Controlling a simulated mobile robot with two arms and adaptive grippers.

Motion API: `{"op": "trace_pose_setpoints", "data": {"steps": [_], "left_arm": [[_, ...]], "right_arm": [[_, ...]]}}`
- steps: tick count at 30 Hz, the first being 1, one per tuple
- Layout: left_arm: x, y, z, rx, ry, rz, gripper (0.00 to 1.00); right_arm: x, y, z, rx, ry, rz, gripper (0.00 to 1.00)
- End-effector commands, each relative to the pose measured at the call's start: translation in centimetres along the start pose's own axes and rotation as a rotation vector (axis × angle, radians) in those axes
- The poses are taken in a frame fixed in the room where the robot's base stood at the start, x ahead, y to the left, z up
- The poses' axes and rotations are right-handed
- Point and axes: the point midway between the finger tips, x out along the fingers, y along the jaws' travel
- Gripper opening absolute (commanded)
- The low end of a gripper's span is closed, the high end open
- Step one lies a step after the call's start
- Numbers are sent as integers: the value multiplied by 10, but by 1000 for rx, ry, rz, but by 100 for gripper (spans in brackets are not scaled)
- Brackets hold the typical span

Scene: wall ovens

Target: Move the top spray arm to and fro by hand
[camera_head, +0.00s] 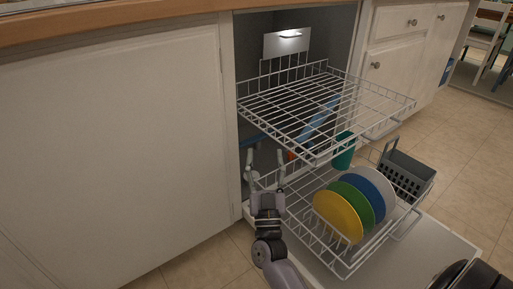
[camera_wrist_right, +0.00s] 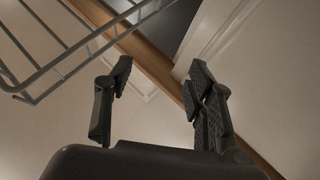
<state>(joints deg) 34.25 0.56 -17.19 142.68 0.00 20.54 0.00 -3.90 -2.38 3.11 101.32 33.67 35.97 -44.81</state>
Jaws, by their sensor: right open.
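A long blue bar (camera_head: 318,122), seen through the wires of the top rack (camera_head: 335,95), looks like the top spray arm. It slants under the rack, and the wires partly cover it. A smaller blue piece (camera_head: 252,141) shows further left, near the cavity's left side. My right gripper (camera_head: 265,165) is open and empty, below the top rack's left edge and left of the blue bar, apart from it. In the right wrist view the gripper (camera_wrist_right: 158,78) has its fingers spread with nothing between them; the spray arm is not clear there. My left gripper is not in view.
The bottom rack (camera_head: 330,262) is pulled out over the open door and holds colored plates (camera_head: 355,205), with a grey basket (camera_head: 405,175) to the right. A teal cup (camera_head: 343,155) stands under the top rack. Rack wires (camera_wrist_right: 60,50) lie close by in the wrist view.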

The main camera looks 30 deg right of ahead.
Motion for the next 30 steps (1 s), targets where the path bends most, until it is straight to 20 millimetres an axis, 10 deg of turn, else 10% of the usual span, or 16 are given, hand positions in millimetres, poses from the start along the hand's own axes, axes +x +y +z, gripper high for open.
{"op": "trace_pose_setpoints", "data": {"steps": [15, 30], "left_arm": [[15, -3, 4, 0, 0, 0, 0], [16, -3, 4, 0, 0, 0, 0]], "right_arm": [[-4, -23, -83, 124, 147, -102, 50], [-5, -24, -91, 137, 161, -112, 50]]}}
